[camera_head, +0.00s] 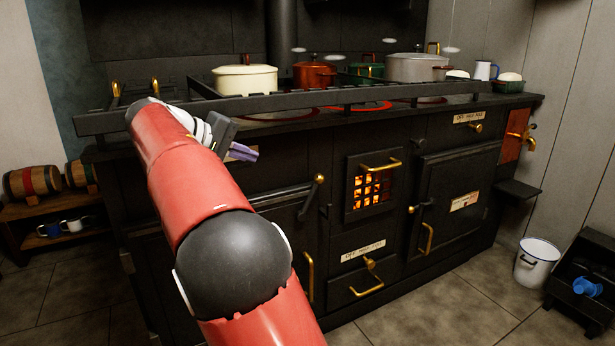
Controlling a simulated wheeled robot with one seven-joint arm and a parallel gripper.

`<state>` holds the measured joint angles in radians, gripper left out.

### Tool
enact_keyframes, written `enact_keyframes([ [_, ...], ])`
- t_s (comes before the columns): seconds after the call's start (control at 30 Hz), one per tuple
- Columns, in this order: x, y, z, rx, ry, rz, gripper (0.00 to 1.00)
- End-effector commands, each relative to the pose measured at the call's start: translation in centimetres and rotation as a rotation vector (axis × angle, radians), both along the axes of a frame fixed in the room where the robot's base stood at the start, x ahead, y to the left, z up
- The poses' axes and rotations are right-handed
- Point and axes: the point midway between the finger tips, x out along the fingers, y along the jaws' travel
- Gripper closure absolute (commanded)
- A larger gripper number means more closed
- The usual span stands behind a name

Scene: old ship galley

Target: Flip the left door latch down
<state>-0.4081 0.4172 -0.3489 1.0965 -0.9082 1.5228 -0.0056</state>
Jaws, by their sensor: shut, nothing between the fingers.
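The left door latch (310,197) is a dark lever with a brass knob at its upper end. It stands steeply tilted, knob up and to the right, at the right edge of the black left oven door (282,214). My gripper (249,153), with purple fingertips, is shut and empty. In the picture it is up and left of the latch, in front of the stove's upper front, and apart from the latch. My red arm hides much of the left door.
A rail (300,98) runs along the stove top, with pots behind it. The firebox door (374,184) glows right of the latch. The right door latch (421,206) lies nearly level. A white bucket (538,264) stands on the floor at right.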

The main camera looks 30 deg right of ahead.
Motion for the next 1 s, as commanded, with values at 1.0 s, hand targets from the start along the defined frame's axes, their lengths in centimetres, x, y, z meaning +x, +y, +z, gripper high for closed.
enact_keyframes([
  [1.0, 2.9, -14.7, -8.7, 0.002, 0.002, -0.002, 1.00],
])
